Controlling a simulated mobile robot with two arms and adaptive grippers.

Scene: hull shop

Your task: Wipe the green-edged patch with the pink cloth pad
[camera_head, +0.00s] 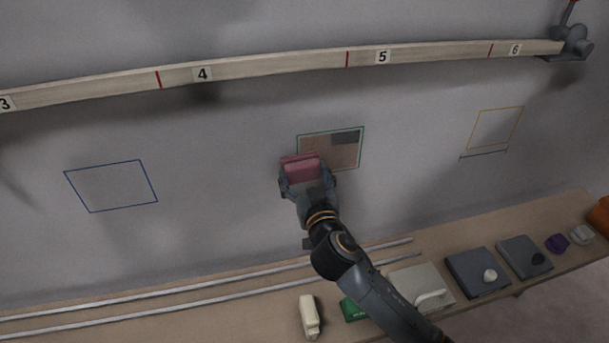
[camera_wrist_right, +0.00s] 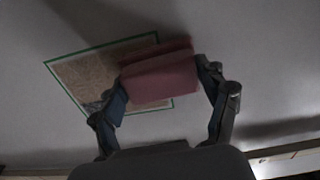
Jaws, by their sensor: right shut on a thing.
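The green-edged patch (camera_head: 345,152) is on the grey wall. Its inside is mostly brownish, with a dark grey area at the top right. My right gripper (camera_head: 304,180) is shut on the pink cloth pad (camera_head: 301,168) at the patch's lower left corner. In the right wrist view the pad (camera_wrist_right: 160,80) sits between both fingers of the gripper (camera_wrist_right: 165,95) and covers part of the patch (camera_wrist_right: 85,80). I cannot tell whether the pad touches the wall. My left gripper is not in view.
A blue-edged outline (camera_head: 112,187) is on the wall at left, a yellow-edged one (camera_head: 496,128) at right. A numbered wooden batten (camera_head: 270,68) runs above. The bench (camera_head: 450,235) below bears metal rods, a cream bottle (camera_head: 309,316), dark plates (camera_head: 477,272) and several small things.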

